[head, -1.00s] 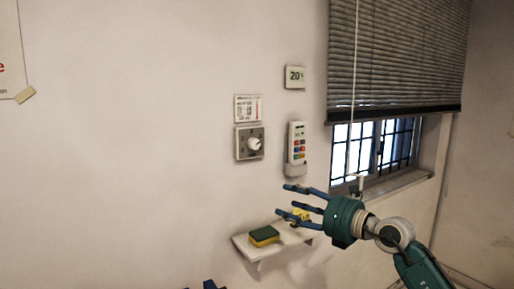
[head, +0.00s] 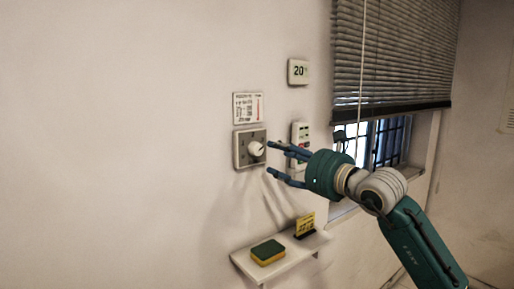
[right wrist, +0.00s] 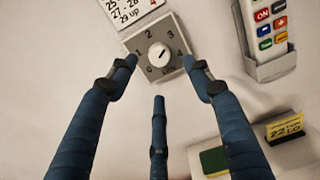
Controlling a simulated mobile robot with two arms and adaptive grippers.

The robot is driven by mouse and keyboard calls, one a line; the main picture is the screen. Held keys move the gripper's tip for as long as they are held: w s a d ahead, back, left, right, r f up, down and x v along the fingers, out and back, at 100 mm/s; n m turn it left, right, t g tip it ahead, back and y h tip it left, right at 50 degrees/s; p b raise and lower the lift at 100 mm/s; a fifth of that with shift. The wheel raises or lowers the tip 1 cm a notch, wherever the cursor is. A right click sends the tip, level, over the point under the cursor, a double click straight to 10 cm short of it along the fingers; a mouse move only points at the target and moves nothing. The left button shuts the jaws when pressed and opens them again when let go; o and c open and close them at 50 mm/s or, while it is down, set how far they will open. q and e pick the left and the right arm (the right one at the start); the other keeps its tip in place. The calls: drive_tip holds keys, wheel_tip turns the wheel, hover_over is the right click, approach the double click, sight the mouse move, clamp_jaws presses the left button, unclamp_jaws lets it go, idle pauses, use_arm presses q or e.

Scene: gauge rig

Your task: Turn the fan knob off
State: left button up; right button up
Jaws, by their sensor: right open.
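The white round fan knob (head: 256,149) sits on a square grey dial plate (head: 240,160) on the wall. In the right wrist view the knob (right wrist: 159,55) has a dark pointer mark slanting to the upper right, and numbers are printed around it. My right gripper (head: 269,157) is open and empty, its blue fingers aimed at the plate from the right. In the right wrist view two fingertips flank the knob in the picture and the third lies below it. I see no contact with the knob. My left gripper is not in view.
A printed card (head: 248,108) is above the dial. A remote in a holder (head: 300,133), partly behind my fingers, is to its right. A display reading 20 (head: 298,72) is higher. A shelf (head: 245,262) below holds a sponge (head: 267,252) and a yellow-black sign (head: 305,225).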

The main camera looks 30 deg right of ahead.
sight(259, 151)
drive_tip(key=w+p, duration=0.2)
drive_tip(key=w, duration=0.3)
drive_tip(key=shift+a+r+p, duration=0.25)
drive_tip(key=shift+r+p, duration=0.15)
drive_tip(key=w, duration=0.1)
drive_tip(key=w+p, duration=0.1)
drive_tip(key=shift+w+a+f, duration=0.1)
drive_tip(key=shift+w+f, duration=0.1)
drive_tip(key=shift+w, duration=0.1)
drive_tip(key=shift+w+f, duration=0.1)
drive_tip(key=shift+w, duration=0.45)
drive_tip(key=shift+c, duration=1)
drive_tip(key=shift+f, duration=0.1)
drive_tip(key=c, duration=1)
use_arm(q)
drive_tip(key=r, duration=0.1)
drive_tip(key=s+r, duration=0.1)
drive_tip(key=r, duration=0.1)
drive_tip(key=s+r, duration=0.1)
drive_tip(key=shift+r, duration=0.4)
use_arm(e)
drive_tip(key=shift+o, duration=0.2)
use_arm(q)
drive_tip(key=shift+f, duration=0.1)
